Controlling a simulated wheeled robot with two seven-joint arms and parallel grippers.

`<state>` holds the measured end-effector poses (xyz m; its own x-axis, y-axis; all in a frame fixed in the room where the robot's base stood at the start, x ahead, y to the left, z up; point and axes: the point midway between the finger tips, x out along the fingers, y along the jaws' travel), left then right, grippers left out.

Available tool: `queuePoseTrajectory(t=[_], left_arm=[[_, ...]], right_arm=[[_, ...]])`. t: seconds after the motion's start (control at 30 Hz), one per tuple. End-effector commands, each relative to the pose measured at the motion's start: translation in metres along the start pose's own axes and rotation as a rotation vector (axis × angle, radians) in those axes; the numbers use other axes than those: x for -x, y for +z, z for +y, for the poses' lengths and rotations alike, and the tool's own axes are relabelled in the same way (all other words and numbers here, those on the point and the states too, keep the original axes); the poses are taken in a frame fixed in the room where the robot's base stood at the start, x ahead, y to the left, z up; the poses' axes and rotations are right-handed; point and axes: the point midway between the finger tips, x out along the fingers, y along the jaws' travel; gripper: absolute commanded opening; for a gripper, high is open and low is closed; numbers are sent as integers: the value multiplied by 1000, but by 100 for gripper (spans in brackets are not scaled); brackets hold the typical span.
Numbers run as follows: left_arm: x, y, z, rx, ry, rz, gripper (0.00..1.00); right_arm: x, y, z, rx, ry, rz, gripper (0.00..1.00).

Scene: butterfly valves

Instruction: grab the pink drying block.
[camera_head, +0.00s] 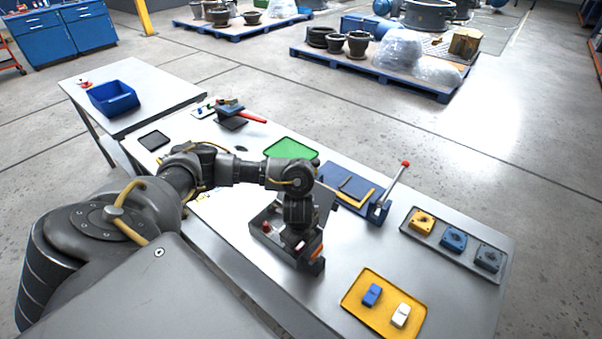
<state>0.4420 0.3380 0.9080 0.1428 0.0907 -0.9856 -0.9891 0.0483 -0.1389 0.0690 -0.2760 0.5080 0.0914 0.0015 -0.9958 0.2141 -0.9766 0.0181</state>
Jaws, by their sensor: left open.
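A yellow tray (379,328) near the front edge of the table holds a blue block (372,294) and a white block (401,315). My left arm reaches in from the left, and my left gripper (311,264) points down over a dark grey fixture on the table. The gripper is open; its fingers are small and partly merged with the dark parts behind. It is to the left of the yellow tray and apart from it. The arm and gripper hide part of the fixture. My right gripper is out of view.
A grey tray (421,239) with yellow, blue and grey valve parts lies at the right. A blue fixture (340,182) with a red-knobbed lever and a green tray (291,148) stand behind the gripper. A blue bin (113,97) is on the far left table.

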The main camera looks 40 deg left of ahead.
Motion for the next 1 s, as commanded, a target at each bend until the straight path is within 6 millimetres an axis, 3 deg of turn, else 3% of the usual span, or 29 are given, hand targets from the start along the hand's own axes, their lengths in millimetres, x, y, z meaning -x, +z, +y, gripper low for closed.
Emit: queuePoseTrajectory(t=[0.1,0.33,0.57,0.87,1.0], left_arm=[[-11,0,1,1,1,0,63],[-10,0,0,0,-1,0,63],[-10,0,0,0,-1,0,35],[-10,0,0,-1,0,0,35],[-4,1,-1,-2,-1,-1,22]], right_arm=[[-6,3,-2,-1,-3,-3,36],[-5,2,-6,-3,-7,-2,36],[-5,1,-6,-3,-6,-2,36],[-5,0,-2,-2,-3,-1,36],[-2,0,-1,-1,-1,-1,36]])
